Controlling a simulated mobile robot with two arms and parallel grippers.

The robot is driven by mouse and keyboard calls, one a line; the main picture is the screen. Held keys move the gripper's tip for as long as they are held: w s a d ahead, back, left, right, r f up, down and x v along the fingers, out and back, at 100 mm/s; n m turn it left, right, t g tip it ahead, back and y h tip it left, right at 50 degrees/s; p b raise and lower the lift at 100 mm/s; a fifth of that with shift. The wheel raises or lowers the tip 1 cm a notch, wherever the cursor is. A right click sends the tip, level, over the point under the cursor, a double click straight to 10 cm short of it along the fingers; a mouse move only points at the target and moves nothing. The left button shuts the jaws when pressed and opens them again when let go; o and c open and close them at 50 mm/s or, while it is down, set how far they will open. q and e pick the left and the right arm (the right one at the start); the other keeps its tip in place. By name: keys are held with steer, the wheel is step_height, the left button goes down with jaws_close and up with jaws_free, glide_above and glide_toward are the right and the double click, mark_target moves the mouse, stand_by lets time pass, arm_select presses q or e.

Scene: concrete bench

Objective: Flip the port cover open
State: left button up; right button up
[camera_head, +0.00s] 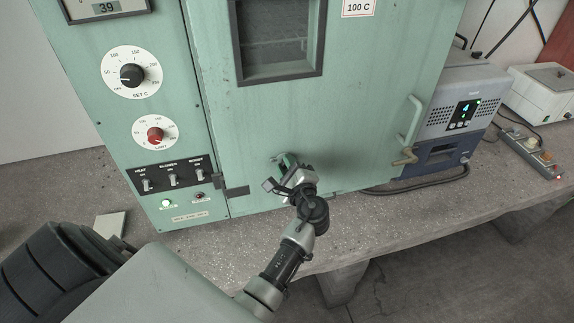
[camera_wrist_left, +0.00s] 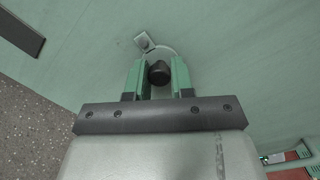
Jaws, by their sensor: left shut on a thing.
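The port cover (camera_wrist_left: 175,55) is a round plate on the green oven door in the left wrist view, with a dark knob (camera_wrist_left: 159,72) on it. A small light-coloured square fitting (camera_wrist_left: 144,41) sits at its upper edge. My left gripper (camera_wrist_left: 159,78) has one finger on each side of the knob and is shut on it. The fingers hide parts of the cover. In the head view my left gripper (camera_head: 283,174) is at the lower part of the door and mostly hides the cover. My right gripper is not in view.
The green oven (camera_head: 360,110) stands on a concrete bench (camera_head: 420,212). A door handle (camera_head: 410,122) sticks out at right. A blue-grey device (camera_head: 452,112), a white box (camera_head: 545,92) and a power strip (camera_head: 532,150) stand further right. Dials and switches line the left panel.

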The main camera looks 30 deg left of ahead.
arm_select(q)
jaws_close()
steer(key=n+b, duration=0.1)
steer(key=r+n+b, duration=0.1)
steer(key=n+b, duration=0.1)
steer(key=shift+n, duration=0.3)
steer(key=o, duration=0.8)
jaws_free()
steer(key=shift+c, duration=0.2)
steer(key=shift+h, duration=0.3)
